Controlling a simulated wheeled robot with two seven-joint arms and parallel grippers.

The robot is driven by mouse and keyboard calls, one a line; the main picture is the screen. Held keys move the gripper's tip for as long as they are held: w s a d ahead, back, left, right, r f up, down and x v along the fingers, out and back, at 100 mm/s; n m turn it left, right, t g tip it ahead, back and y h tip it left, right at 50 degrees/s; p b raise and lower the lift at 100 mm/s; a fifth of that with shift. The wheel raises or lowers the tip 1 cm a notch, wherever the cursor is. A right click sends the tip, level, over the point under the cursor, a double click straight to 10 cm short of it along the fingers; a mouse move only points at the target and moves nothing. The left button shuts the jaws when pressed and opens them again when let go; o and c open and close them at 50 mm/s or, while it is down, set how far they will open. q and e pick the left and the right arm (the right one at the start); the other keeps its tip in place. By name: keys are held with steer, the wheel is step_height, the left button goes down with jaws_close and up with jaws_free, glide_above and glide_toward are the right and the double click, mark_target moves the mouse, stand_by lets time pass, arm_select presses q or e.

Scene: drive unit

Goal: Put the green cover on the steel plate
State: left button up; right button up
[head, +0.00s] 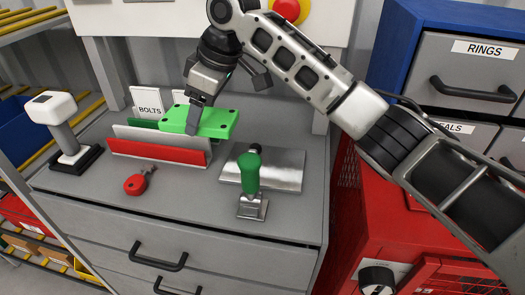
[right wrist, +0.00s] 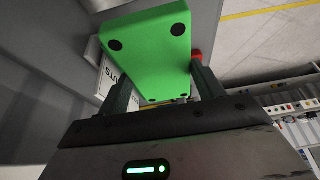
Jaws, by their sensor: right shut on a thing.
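The green cover (head: 215,122) is a flat bright green block with dark round spots near its corners. My right gripper (head: 193,122) is shut on it and holds it above the red and grey rack on the cabinet top. In the right wrist view the cover (right wrist: 148,48) sits between the two fingers of the right gripper (right wrist: 160,92). The steel plate (head: 285,168) lies flat on the cabinet top, to the right of and below the cover in the head view. My left gripper is not in view.
The red and grey rack (head: 160,148), a red tagged item (head: 136,184) and a white-headed tool on a black base (head: 62,125) are to the left. A red cabinet (head: 385,215) stands right.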

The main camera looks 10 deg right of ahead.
steer(key=d+f, duration=0.3)
steer(key=d, duration=0.4)
steer(key=p, duration=0.1)
glide_above(268, 164)
steer(key=a, duration=0.1)
step_height(268, 164, down, 5)
steer(key=shift+a+r, duration=0.15)
steer(key=shift+r, duration=0.05)
steer(key=shift+f, duration=0.2)
steer(key=f, duration=0.2)
steer(key=d+f, duration=0.1)
steer(key=f, duration=0.1)
steer(key=shift+d+p, duration=0.1)
steer(key=shift+p, duration=0.2)
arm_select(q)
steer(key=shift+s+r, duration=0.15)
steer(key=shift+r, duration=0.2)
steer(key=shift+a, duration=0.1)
arm_select(e)
steer(key=shift+f, duration=0.1)
steer(key=o, duration=1.1)
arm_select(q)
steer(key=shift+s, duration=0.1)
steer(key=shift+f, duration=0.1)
